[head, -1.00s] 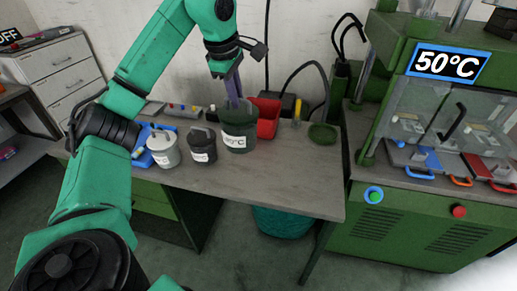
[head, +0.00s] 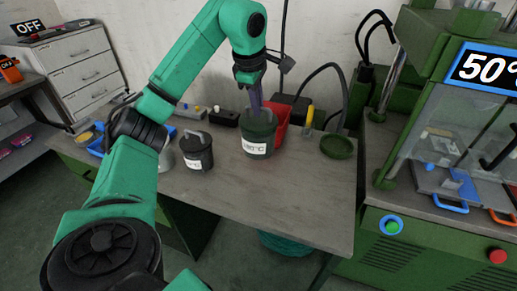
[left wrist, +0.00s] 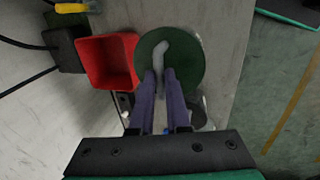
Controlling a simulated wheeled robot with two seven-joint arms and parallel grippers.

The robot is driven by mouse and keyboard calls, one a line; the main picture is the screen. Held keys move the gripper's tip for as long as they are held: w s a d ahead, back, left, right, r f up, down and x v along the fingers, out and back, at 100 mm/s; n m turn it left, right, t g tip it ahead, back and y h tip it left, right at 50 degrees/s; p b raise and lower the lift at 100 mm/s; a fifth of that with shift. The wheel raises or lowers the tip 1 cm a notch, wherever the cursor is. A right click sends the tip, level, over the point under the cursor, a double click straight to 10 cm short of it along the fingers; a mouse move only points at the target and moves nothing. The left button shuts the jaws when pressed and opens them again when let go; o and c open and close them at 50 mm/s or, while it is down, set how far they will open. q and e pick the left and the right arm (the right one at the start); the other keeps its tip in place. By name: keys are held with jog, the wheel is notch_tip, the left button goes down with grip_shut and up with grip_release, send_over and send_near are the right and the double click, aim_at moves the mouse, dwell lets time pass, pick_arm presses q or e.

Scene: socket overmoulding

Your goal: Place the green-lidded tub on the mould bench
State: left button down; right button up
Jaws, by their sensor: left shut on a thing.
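The green-lidded tub (head: 257,134) is dark green, upright, with a white label. It is at the back of the grey-topped bench (head: 280,195). My left gripper (head: 256,104) comes down from above and is shut on the tub's lid handle. In the left wrist view, the fingers (left wrist: 160,75) close on the grey handle across the round green lid (left wrist: 187,62). I cannot tell whether the tub's base touches the bench. My right gripper is not in view.
A dark grey tub (head: 196,151) stands left of the green one; a pale tub (head: 165,158) is mostly hidden by my arm. A red bin (head: 282,118) is close behind, a green dish (head: 336,147) to the right. The bench front is clear. The 50°C machine (head: 440,165) stands right.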

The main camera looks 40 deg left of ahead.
aim_at(255, 124)
pick_arm(q)
notch_tip(255, 124, down, 11)
jog(key=shift+w+f, duration=0.15)
jog(key=shift+f, duration=0.05)
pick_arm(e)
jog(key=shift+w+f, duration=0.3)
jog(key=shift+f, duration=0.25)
pick_arm(q)
jog(key=shift+b, duration=0.3)
jog(key=c, duration=0.9)
grip_release()
jog(key=shift+f, duration=0.1)
jog(key=p+v, duration=0.1)
jog(key=v, duration=1.1)
jog(key=shift+d, duration=0.1)
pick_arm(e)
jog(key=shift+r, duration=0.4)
